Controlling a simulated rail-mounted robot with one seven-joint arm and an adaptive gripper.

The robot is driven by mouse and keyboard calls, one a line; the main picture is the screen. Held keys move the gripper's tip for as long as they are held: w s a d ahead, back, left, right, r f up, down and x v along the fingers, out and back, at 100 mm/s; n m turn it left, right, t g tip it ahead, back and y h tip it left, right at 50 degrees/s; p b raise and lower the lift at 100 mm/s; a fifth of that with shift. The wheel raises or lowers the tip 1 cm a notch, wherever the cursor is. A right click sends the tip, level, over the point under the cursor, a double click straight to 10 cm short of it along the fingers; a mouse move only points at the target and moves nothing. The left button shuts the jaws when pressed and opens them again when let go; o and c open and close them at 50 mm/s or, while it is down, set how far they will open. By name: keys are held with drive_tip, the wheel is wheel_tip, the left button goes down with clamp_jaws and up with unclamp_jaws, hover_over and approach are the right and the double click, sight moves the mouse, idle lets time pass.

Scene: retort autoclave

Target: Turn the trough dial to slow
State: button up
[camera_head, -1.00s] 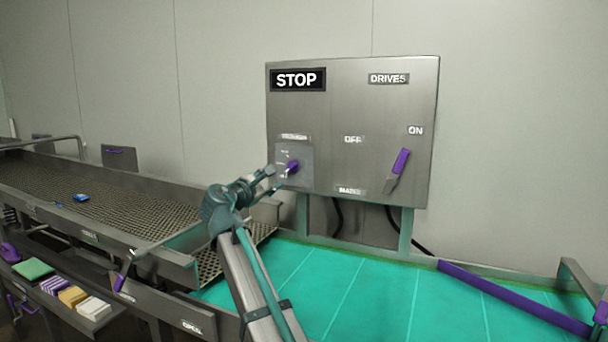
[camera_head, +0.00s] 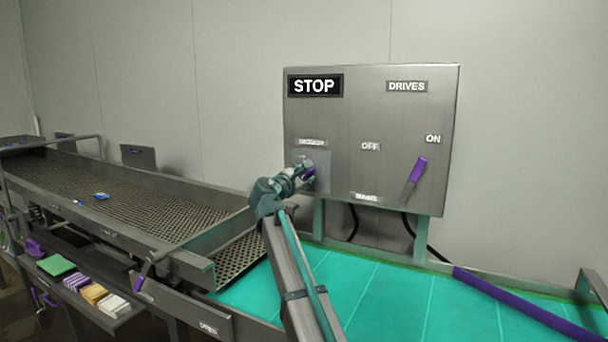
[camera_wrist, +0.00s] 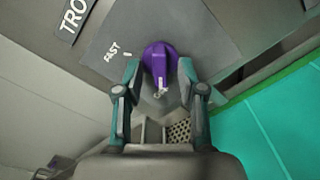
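The purple trough dial (camera_wrist: 158,57) sits on a grey plate of the control panel; in the head view the dial (camera_head: 310,174) is partly covered by my gripper (camera_head: 302,178). In the wrist view my gripper (camera_wrist: 159,70) has one finger on each side of the dial. The fingers are spread about the dial's width, with what look like narrow gaps beside it; contact is not clear. No slow mark is readable, and the dial's exact pointing is unclear.
The panel (camera_head: 380,110) also carries a STOP sign (camera_head: 315,85) and a purple-handled drives lever (camera_head: 414,178) near ON. A green belt (camera_head: 390,300) runs below. A mesh trough (camera_head: 130,200) stands left, with coloured blocks (camera_head: 93,293) on a shelf beneath.

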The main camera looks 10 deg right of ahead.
clamp_jaws()
